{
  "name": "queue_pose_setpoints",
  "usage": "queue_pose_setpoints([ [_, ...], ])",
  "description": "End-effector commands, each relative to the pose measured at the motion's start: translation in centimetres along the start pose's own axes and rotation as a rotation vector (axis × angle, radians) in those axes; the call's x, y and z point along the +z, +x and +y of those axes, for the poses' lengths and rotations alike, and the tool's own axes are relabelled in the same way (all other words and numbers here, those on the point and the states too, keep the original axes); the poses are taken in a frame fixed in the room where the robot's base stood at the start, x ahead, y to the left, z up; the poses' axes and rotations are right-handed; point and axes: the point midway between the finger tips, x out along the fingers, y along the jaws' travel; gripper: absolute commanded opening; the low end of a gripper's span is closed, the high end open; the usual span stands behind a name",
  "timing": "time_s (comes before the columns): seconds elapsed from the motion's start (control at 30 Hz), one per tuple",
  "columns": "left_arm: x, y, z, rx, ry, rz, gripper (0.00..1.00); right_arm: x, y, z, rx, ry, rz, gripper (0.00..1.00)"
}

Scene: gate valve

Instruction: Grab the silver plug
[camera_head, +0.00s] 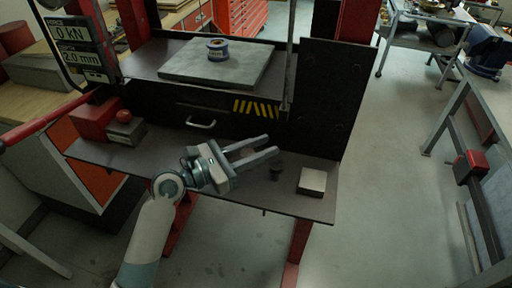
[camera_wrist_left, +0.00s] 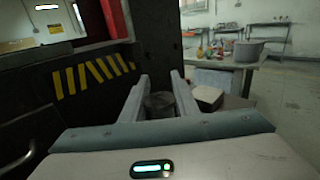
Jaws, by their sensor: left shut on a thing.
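In the left wrist view the plug (camera_wrist_left: 159,104) shows between the two fingers. My left gripper (camera_head: 272,146) reaches in from the left over the lower shelf and is shut on the plug, its fingers spaced apart around it. The left gripper's fingers (camera_wrist_left: 157,88) also show in the wrist view. The plug's lower part is hard to make out. My right gripper is not in view.
A pale block (camera_head: 312,181) lies on the shelf right of the plug. A red-topped item (camera_head: 124,122) stands at the shelf's left. A black upright panel (camera_head: 325,95) stands behind the plug.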

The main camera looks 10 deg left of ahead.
Motion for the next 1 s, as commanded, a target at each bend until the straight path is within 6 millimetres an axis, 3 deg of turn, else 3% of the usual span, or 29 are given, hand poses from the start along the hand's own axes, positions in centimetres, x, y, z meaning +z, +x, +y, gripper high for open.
queue_pose_setpoints([
  [0.2, 2.7, -0.6, -4.2, -0.001, 0.0, -0.005, 0.0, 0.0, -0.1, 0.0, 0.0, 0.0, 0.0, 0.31],
  [0.4, 4.2, -1.0, -6.7, -0.001, 0.0, -0.003, 0.0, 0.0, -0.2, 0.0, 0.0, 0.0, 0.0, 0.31],
  [0.6, 4.7, -1.1, -7.7, 0.001, -0.001, -0.002, 0.0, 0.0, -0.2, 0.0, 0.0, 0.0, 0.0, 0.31],
  [1.0, 4.8, -1.1, -7.8, 0.001, 0.0, -0.001, 0.0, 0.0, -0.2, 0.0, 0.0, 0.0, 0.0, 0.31],
])
